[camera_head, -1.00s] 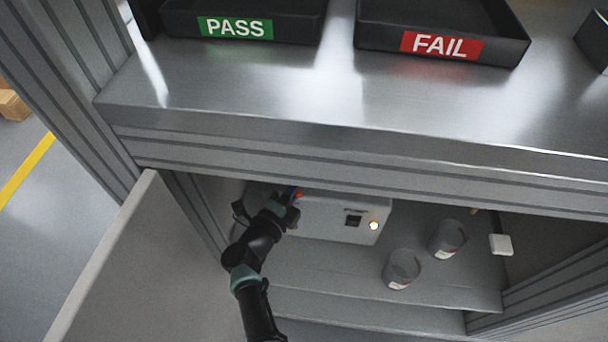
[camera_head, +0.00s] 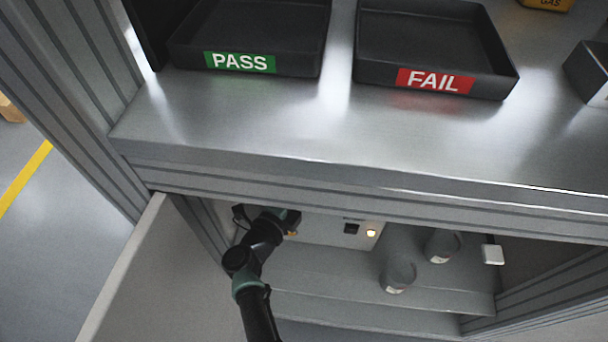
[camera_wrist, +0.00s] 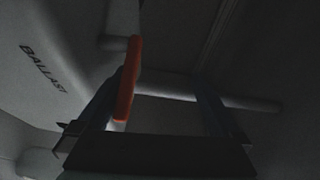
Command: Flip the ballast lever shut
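The ballast lever is an orange bar (camera_wrist: 128,80) in the wrist view, beside the dark "BALLAST" lettering on a pale housing (camera_wrist: 20,95). My gripper (camera_wrist: 155,110) is open, with the lever just inside its left finger and a wide gap to the right finger. I cannot tell whether the left finger touches the lever. In the head view my gripper (camera_head: 290,222) is inside the cabinet at the left end of the pale housing (camera_head: 325,233). Only a small orange spot shows below the gripper there; the rest of the lever is hidden.
The housing carries a black switch (camera_head: 351,228) and a lit yellow lamp (camera_head: 371,233). Two grey cans (camera_head: 398,276) (camera_head: 442,246) stand to the right on the shelf. The counter edge (camera_head: 360,185) overhangs the opening; an open door (camera_head: 130,265) stands left.

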